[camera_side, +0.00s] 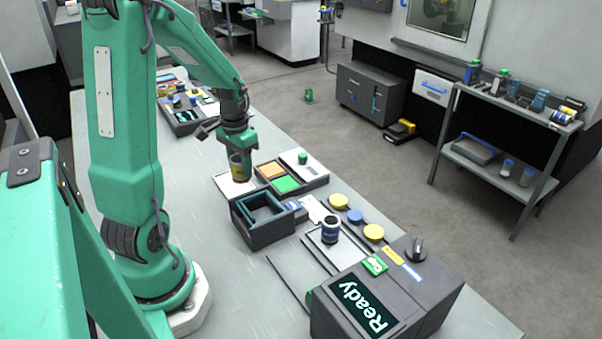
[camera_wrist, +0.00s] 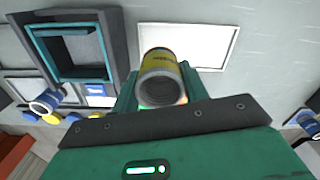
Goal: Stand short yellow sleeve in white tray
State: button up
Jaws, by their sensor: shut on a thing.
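My gripper (camera_side: 238,150) is shut on the short yellow sleeve (camera_side: 237,168). The sleeve hangs upright, with its lower end in front of the white tray (camera_side: 224,188) in the side view. I cannot tell whether it touches the tray. In the wrist view the yellow sleeve (camera_wrist: 160,67) sits between the green fingers of my gripper (camera_wrist: 160,90), its open grey end facing the camera. The white tray (camera_wrist: 213,42) shows beyond it, and the sleeve overlaps the tray's left part. The fingers and sleeve hide part of the tray.
An orange tray (camera_side: 268,168), a green tray (camera_side: 286,185) and a white one holding a green cylinder (camera_side: 303,158) lie to the right. A dark open box (camera_side: 270,232) stands in front. A dark-blue cylinder (camera_side: 330,230) stands further right. The bench left of the box is clear.

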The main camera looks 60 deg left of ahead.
aim_at(242, 182)
jog(key=shift+f, duration=3.05)
jog(key=shift+f, duration=0.2)
jog(key=o, duration=1.6)
jog(key=shift+c, duration=0.2)
jog(key=shift+r, duration=0.1)
notch_tip(242, 182, up, 9)
dwell(0.4)
